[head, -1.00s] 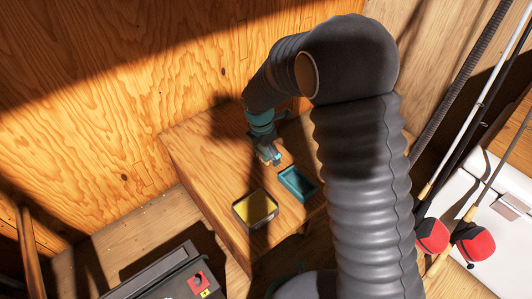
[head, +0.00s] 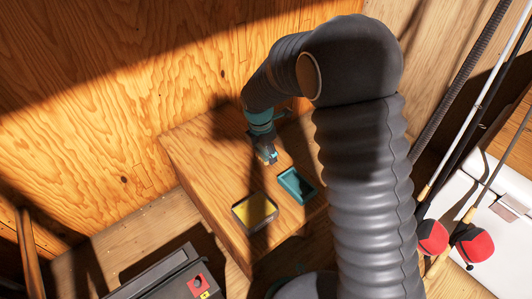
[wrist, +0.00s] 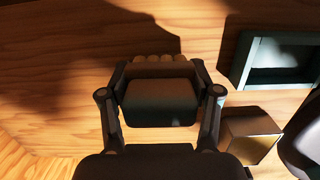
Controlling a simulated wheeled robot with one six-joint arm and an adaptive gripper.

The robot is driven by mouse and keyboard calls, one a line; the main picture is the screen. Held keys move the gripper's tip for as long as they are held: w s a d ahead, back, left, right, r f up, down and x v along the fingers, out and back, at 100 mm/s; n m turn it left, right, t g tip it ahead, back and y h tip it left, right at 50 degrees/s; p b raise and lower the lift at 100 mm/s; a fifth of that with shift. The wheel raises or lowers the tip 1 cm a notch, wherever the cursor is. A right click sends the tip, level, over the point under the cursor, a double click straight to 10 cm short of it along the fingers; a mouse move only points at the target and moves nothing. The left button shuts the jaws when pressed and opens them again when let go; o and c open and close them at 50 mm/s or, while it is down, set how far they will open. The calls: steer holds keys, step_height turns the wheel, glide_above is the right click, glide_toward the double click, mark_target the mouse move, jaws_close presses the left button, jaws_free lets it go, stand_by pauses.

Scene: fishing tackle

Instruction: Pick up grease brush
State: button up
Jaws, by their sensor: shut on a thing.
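My gripper (head: 269,159) points down over the wooden bench top, just behind the teal tray. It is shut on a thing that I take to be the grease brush. The brush is mostly hidden by the fingers in the head view, and I cannot make out its shape.
The teal tray (head: 284,193) lies on the wooden bench (head: 205,165), beside a tin (head: 238,211) with yellow contents. The tray also shows in the wrist view (wrist: 242,60). A plywood wall (head: 110,80) stands behind. Fishing rods with red reels (head: 432,237) stand at the right.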

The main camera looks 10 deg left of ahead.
step_height(320, 180, up, 3)
steer(key=shift+r+p, duration=0.1)
steer(key=shift+p, duration=0.2)
steer(key=s+d+r+p, duration=0.1)
steer(key=d+r, duration=0.5)
steer(key=d, duration=0.5)
steer(key=shift+d+r, duration=0.3)
steer(key=o, duration=0.7)
steer(key=c, duration=0.4)
